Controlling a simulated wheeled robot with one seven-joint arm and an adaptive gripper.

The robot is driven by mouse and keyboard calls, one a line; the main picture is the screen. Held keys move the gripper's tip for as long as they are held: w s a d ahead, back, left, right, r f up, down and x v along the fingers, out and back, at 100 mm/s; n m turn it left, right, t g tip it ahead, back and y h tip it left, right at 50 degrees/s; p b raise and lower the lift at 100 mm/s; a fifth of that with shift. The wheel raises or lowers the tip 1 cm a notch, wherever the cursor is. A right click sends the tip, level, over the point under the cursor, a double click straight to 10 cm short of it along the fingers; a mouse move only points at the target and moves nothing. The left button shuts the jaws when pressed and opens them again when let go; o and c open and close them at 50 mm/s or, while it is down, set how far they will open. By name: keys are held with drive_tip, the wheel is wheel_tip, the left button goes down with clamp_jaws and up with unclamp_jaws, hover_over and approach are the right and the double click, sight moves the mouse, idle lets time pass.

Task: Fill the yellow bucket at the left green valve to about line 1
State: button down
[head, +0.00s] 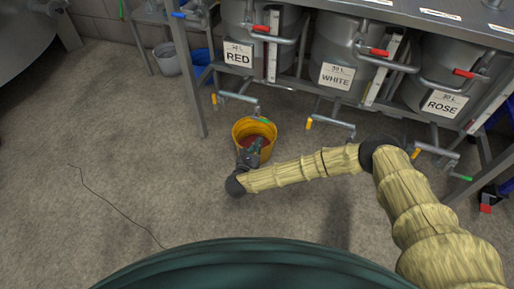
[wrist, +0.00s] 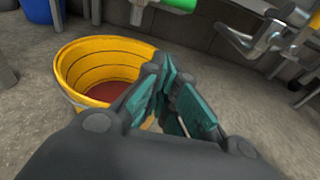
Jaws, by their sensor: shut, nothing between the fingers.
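The yellow bucket (head: 239,130) stands on the floor below the RED tank, and it also shows in the wrist view (wrist: 72,62). Red liquid (wrist: 112,93) covers its bottom, well below the rim. Ridges or lines ring the inner wall, but no numbers are readable. The left valve's green handle (head: 264,120) is just above the bucket's far right rim; a green part shows at the top of the wrist view (wrist: 178,4). My gripper (head: 257,146) is shut and empty at the bucket's near right side, partly hiding it. I cannot tell whether it touches the rim. No falling stream is visible.
Tanks labelled RED (head: 238,54), WHITE (head: 337,76) and ROSE (head: 445,103) stand in a metal frame, with pipes below them. A grey bucket (head: 167,60) and a blue bucket (head: 203,67) stand behind. A thin cable (head: 100,201) lies on open floor at left.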

drive_tip(key=b+x, duration=0.3)
drive_tip(key=x, duration=0.4)
drive_tip(key=shift+s+a+r+b, duration=0.1)
drive_tip(key=shift+s+r+b, duration=0.1)
drive_tip(key=shift+r, duration=0.75)
drive_tip(key=shift+s+a+r+b, duration=0.15)
drive_tip(key=shift+s+r, duration=0.1)
drive_tip(key=shift+r, duration=0.75)
